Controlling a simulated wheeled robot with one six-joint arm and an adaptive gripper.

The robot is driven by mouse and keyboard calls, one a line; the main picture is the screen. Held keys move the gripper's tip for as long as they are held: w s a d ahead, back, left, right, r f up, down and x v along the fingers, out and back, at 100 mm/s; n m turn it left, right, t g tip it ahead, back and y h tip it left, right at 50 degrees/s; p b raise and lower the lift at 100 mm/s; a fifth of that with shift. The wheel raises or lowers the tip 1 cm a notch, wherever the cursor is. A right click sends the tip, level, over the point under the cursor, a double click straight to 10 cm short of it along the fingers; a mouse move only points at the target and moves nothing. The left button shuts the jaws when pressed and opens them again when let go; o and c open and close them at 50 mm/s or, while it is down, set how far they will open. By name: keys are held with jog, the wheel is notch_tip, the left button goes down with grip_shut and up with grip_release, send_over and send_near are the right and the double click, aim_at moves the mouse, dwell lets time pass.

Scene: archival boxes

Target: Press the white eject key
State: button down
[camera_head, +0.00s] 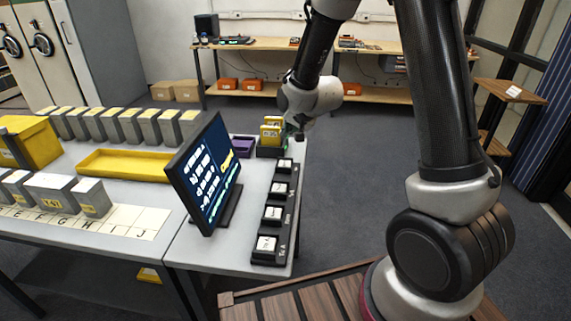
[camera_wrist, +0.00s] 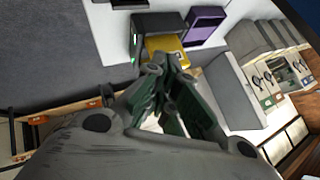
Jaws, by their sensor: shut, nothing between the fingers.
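A dark dock or drive (camera_head: 268,150) holding yellow cartridges (camera_head: 271,132) stands at the far right corner of the table. In the wrist view the dark unit (camera_wrist: 146,25) shows small white and green spots on its side, and a yellow cartridge (camera_wrist: 165,47) sits by it. I cannot tell which spot is the white eject key. My gripper (camera_head: 299,136) is beside the unit's right side in the head view. In the wrist view my gripper (camera_wrist: 167,62) is shut and empty, its fingertips overlapping the cartridge's edge; contact is unclear.
A black strip with several white-topped keys (camera_head: 272,214) runs along the table's right edge. A tilted monitor (camera_head: 205,172) stands left of it. A purple bin (camera_head: 243,146) is next to the dark unit. A yellow tray (camera_head: 125,163) and grey boxes (camera_head: 130,126) lie further left.

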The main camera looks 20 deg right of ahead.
aim_at(287, 162)
jog(key=shift+f, duration=4.4)
jog(key=shift+f, duration=0.4)
jog(key=shift+f, duration=0.45)
jog(key=shift+r, duration=0.9)
jog(key=shift+r, duration=2.5)
